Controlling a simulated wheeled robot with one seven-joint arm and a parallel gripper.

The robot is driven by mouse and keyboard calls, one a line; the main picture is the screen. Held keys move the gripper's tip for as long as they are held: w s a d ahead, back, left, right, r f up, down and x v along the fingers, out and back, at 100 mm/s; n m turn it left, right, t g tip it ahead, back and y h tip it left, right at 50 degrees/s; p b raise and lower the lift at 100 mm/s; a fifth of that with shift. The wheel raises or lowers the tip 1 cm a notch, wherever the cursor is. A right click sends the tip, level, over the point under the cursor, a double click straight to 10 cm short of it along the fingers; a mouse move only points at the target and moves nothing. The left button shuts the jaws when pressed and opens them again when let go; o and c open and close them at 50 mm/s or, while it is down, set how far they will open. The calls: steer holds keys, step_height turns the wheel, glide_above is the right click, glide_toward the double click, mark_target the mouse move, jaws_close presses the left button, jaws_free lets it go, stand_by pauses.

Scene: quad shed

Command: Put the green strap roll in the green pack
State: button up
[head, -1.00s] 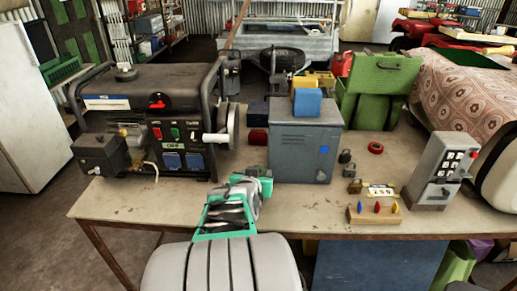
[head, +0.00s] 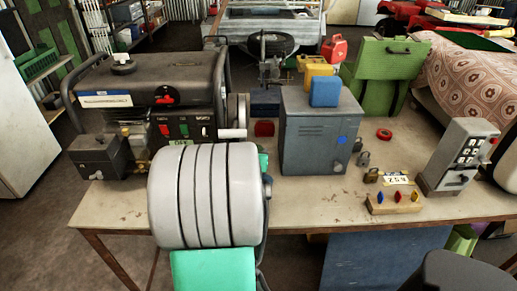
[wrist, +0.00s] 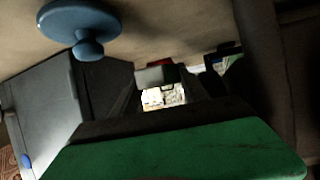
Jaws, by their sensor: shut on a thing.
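The green pack (head: 385,75) stands at the back right of the table, behind the grey cabinet, its flap raised. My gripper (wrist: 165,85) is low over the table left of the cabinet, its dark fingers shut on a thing. In the head view my grey ribbed arm hides most of it. A small green patch (head: 263,161) shows beyond the arm; I cannot tell whether it is the strap roll or my gripper. The green strap roll is not clearly visible anywhere else. A broad green surface fills the bottom of the wrist view.
The grey cabinet (head: 318,135) with a blue can (head: 325,91) on top stands between my gripper and the pack. A generator (head: 150,95) is at the left. A red ring (head: 384,134), padlocks (head: 363,158) and a switch box (head: 460,155) are at the right.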

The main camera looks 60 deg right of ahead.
steer(key=x, duration=0.8)
steer(key=shift+f, duration=0.5)
steer(key=shift+a+r, duration=0.1)
steer(key=shift+a, duration=0.05)
steer(key=o, duration=1.4)
